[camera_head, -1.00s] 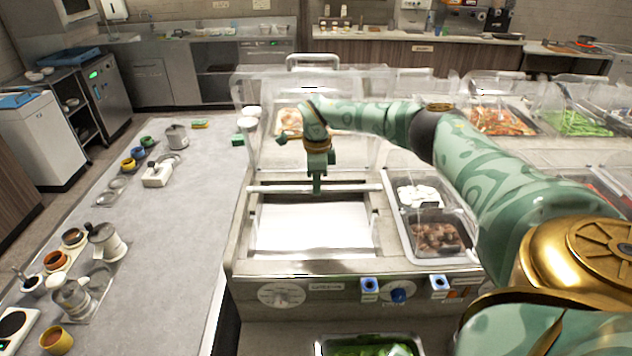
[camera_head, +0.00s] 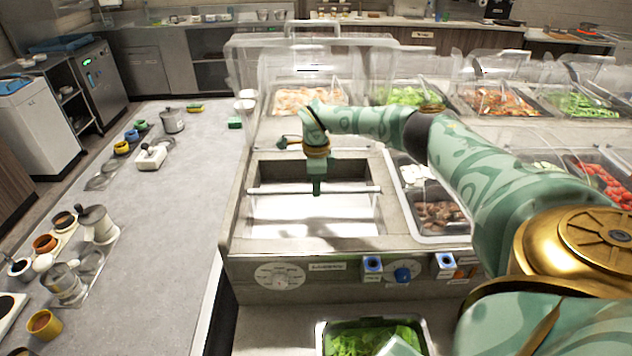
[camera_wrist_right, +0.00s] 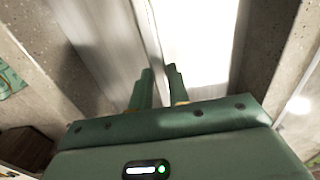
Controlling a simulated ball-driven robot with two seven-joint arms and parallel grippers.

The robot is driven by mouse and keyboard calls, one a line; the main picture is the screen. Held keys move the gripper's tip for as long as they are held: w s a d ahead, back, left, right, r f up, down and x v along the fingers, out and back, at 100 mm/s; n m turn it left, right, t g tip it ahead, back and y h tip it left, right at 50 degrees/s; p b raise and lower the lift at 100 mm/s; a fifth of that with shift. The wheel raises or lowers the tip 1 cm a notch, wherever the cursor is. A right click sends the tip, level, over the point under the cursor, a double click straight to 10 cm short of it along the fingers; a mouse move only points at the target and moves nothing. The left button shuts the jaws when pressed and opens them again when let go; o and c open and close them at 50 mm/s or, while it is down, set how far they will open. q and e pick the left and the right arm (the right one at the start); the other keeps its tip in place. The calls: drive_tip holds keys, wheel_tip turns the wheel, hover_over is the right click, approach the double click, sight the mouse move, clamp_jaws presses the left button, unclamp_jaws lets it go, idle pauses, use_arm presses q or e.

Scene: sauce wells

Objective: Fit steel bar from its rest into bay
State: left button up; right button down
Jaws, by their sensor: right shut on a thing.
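The steel bar (camera_head: 346,190) is a thin, pale rod lying left to right across the bay in the head view. The bay (camera_head: 312,218) is a rectangular opening with a bright bottom, in the steel counter. My right gripper (camera_head: 317,190) points down and is shut on the bar near its middle. In the wrist view the right gripper's fingers (camera_wrist_right: 158,88) close on the bar (camera_wrist_right: 149,30). The bar's ends lie close to the bay's side walls; I cannot tell whether they touch. My left gripper is not seen.
A clear cover (camera_head: 262,75) stands behind the bay. Food pans (camera_head: 440,238) lie to its right. A tray of greens (camera_head: 330,325) sits in front. Cups and pots line the left counter (camera_head: 172,215).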

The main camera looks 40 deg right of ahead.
drive_tip(key=shift+f, duration=0.5)
idle(0.5)
drive_tip(key=c, duration=1.3)
unclamp_jaws()
drive_tip(key=shift+o, duration=0.2)
wheel_tip(320, 180, up, 16)
drive_tip(key=p, duration=0.1)
drive_tip(key=shift+r+p, duration=0.2)
drive_tip(key=shift+p, duration=0.1)
